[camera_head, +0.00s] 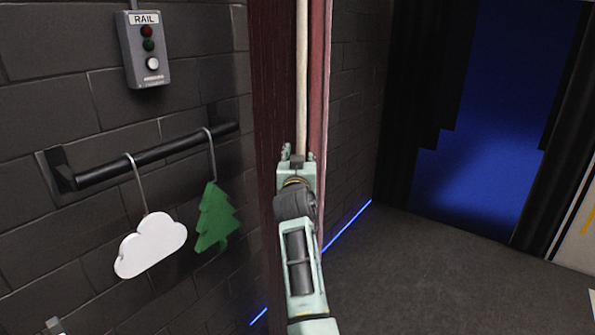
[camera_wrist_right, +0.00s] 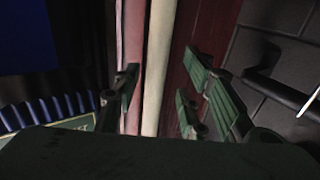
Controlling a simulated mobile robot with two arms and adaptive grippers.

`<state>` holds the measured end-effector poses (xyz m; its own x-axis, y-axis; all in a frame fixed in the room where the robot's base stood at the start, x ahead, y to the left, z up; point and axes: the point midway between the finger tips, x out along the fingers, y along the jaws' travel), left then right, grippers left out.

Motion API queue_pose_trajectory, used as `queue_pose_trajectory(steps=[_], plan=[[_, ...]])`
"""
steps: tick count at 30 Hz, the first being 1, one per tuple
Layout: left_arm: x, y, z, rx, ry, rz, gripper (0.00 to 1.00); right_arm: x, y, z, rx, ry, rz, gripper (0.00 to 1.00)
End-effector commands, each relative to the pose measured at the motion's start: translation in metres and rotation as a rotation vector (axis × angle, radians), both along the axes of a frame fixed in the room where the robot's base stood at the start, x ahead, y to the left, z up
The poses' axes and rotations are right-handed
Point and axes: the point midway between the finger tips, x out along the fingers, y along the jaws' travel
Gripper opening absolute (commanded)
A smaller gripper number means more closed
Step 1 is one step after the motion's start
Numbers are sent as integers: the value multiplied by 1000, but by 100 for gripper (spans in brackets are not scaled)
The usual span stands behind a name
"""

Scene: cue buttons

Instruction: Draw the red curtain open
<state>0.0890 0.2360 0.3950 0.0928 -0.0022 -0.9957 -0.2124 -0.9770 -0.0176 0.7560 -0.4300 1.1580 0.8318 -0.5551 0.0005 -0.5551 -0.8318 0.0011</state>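The red curtain (camera_head: 275,80) hangs as a narrow dark-red strip in the middle of the head view, with a lighter red edge on its right. A pale upright pole or cord (camera_head: 302,60) runs in front of it. My right gripper (camera_head: 298,152) is at the curtain's front, seen from behind. In the right wrist view its fingers (camera_wrist_right: 160,95) are spread apart, with the pale pole (camera_wrist_right: 159,60) and red cloth (camera_wrist_right: 180,70) showing between them. Whether the fingers touch either is unclear.
A grey RAIL button box (camera_head: 147,50) is on the dark brick wall at left. Below it, a black bar (camera_head: 150,155) holds a white cloud (camera_head: 150,245) and a green tree (camera_head: 215,218) on hooks. Open dark floor (camera_head: 430,265) lies at right, before a blue-lit opening (camera_head: 500,120).

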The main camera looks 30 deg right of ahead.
Motion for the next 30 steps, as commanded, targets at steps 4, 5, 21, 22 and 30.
queue_pose_trajectory(steps=[4,5,21,22,30], plan=[[-1,-1,0,-1,1,0,40,-25,18,-2,4,0,2,39],[-1,-1,0,-1,1,0,40,-30,22,-1,3,-1,3,39],[-1,-1,0,-2,2,0,40,-68,46,0,1,0,2,39],[-1,-1,0,-2,2,0,40,-67,46,0,1,0,2,39],[-1,-1,0,-1,2,-1,40,-67,46,0,1,0,2,39]])
